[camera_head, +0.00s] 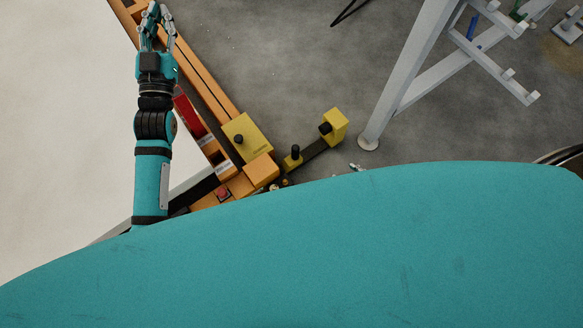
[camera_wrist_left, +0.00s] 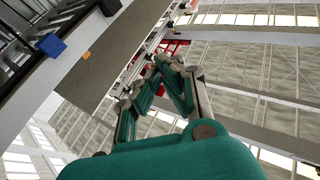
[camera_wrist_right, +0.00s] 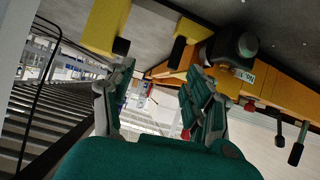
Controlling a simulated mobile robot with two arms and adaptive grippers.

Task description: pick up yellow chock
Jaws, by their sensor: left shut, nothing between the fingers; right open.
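A yellow block with a black knob (camera_head: 337,122), which looks like the chock, is on the grey floor right of the orange frame. A dark bar (camera_head: 313,150) runs from it to a smaller yellow block (camera_head: 291,162). In the right wrist view a large yellow block (camera_wrist_right: 106,24) is at the upper left, beyond my fingers, and a smaller one (camera_wrist_right: 187,46) is right of it. My right gripper (camera_wrist_right: 157,78) is open and empty, apart from both; my teal body hides it in the head view. My left gripper (camera_head: 153,14) is shut and empty above the orange frame; it also shows in the left wrist view (camera_wrist_left: 166,62).
An orange frame (camera_head: 205,83) carries a yellow box (camera_head: 247,137) and a red button (camera_head: 223,193). A grey metal stand (camera_head: 408,70) has its foot on the floor right of the yellow block.

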